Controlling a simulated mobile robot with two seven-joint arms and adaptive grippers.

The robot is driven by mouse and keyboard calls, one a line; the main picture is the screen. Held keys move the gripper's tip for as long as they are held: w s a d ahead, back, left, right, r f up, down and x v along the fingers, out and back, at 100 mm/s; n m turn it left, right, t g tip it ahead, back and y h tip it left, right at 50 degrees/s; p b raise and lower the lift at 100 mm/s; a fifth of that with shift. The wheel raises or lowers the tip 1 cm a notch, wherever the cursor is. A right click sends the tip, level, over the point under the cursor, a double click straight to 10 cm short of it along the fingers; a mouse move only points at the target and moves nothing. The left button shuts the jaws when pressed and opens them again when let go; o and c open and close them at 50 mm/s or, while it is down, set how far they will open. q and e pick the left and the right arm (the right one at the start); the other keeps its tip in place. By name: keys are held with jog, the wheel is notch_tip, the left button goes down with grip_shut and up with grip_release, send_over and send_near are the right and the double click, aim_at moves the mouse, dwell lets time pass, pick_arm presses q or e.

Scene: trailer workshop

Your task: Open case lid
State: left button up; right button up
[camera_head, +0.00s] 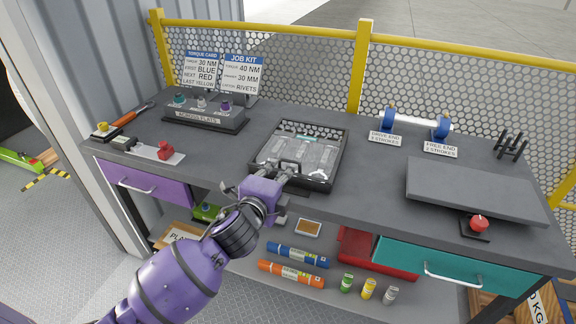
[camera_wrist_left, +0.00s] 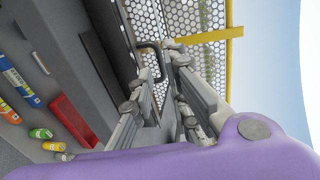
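The case (camera_head: 318,182) sits near the middle of the bench, dark-edged, with a clear lid (camera_head: 305,150) that lies down over pale contents. A black handle (camera_head: 290,162) is at its front edge. The handle also shows in the wrist view (camera_wrist_left: 152,45). My left gripper (camera_head: 284,173) reaches in from the front, its fingertips at the handle. In the wrist view its two fingers (camera_wrist_left: 167,70) stand apart with a gap, and the handle's end lies at this gap. I cannot tell whether they touch it. My right gripper is not in view.
Right are a blue-ended roller (camera_head: 415,122), a grey raised plate (camera_head: 475,190) and a red button (camera_head: 479,223). A mesh fence (camera_head: 300,70) closes the back. Tubes and small cans lie on the shelf below.

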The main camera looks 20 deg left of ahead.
aim_at(290, 162)
pick_arm(q)
jog(key=shift+w+d+f, duration=0.1)
jog(key=shift+w+f, duration=0.05)
jog(key=shift+w, duration=0.6)
jog(key=shift+w+d+f, duration=0.1)
jog(key=shift+w+f, duration=0.1)
jog(key=shift+w, duration=0.6)
jog(key=shift+w+f, duration=0.15)
jog(key=shift+w, duration=0.6)
jog(key=shift+c, duration=0.2)
grip_shut()
